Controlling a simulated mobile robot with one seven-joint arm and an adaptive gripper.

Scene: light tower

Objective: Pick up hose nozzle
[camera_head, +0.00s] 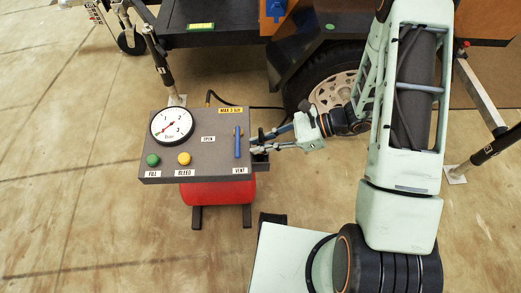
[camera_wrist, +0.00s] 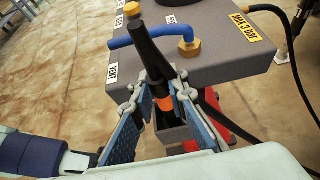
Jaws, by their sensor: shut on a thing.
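In the head view my gripper (camera_head: 262,141) is at the panel's right edge, and the nozzle is hard to make out.
A grey panel box (camera_head: 210,119) carries a gauge (camera_head: 172,126), green (camera_head: 152,160) and yellow (camera_head: 184,158) buttons and a blue vent lever (camera_head: 238,142) close to my gripper. A red tank (camera_head: 218,190) is below. A black hose (camera_wrist: 268,8) and trailer wheel (camera_head: 333,88) are nearby.

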